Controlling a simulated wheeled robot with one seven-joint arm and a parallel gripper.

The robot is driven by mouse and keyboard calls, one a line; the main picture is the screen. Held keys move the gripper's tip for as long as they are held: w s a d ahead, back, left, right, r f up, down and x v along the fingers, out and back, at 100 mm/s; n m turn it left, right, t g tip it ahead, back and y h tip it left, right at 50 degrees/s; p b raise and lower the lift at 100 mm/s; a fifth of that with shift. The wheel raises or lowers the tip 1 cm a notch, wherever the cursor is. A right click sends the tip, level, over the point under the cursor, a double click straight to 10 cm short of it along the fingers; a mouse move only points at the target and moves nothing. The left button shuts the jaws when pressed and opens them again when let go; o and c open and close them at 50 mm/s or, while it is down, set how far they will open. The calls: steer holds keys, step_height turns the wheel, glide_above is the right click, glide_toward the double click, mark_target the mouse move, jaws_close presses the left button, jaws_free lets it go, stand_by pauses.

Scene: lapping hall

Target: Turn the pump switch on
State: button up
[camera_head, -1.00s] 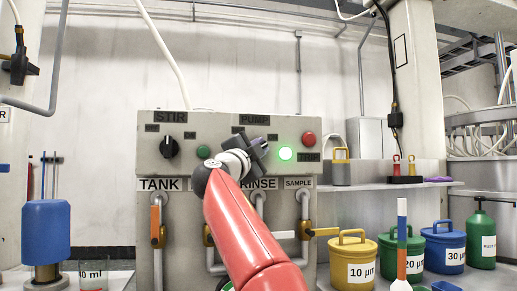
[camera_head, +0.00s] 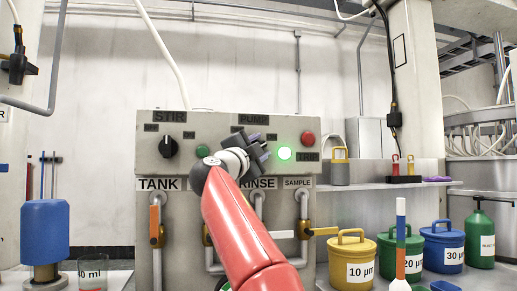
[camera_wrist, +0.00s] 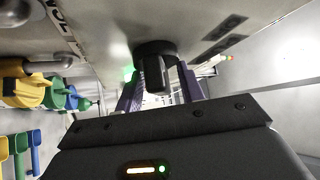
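The pump switch is a black knob (camera_wrist: 155,68) on the grey control panel (camera_head: 185,125), under the PUMP label (camera_head: 253,119). In the head view my gripper hides it. In the wrist view my gripper (camera_wrist: 160,82) has its two purple fingers apart, one on each side of the knob, with a visible gap to its grip bar. In the head view my gripper (camera_head: 264,149) is in front of the panel below the PUMP label. The green lamp (camera_head: 284,153) right of it is lit. I cannot read the knob's setting.
The STIR knob (camera_head: 168,147) and a dark green button (camera_head: 203,150) are left of my gripper, a red button (camera_head: 308,139) right. Coloured buckets (camera_head: 349,248) stand at lower right.

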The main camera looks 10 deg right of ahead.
steer(key=b+v, duration=0.3)
steer(key=v, duration=0.5)
stand_by(0.4)
steer(key=s+a+r+n+t+y, duration=0.25)
steer(key=a+n+t+y, duration=0.35)
steer(key=n+y, duration=0.4)
steer(key=s+f+n+g+y, duration=0.1)
steer(key=s+f+n+y, duration=0.15)
steer(key=f+n, duration=0.2)
steer(key=s+a+f+n+g+y, duration=0.1)
steer(key=f+n+y, duration=0.2)
steer(key=f, duration=0.3)
steer(key=s+f+n+g+y, duration=0.1)
steer(key=s+f+n+y, duration=0.15)
steer(key=f+n, duration=0.2)
steer(key=s+d+f+g+h, duration=0.1)
steer(key=s+d+f+g, duration=0.2)
steer(key=s+f, duration=0.5)
steer(key=s+d+f+g+h, duration=0.1)
steer(key=s+d+f+g, duration=0.3)
steer(key=f, duration=1.4)
steer(key=s+d+f+g+h, duration=0.1)
steer(key=s+d+f+g, duration=0.3)
steer(key=s+f+g, duration=0.3)
steer(key=s+f, duration=0.5)
steer(key=f, duration=0.1)
steer(key=shift+s+d+h, duration=0.2)
steer(key=shift+s+h, duration=0.05)
steer(key=shift+h, duration=0.05)
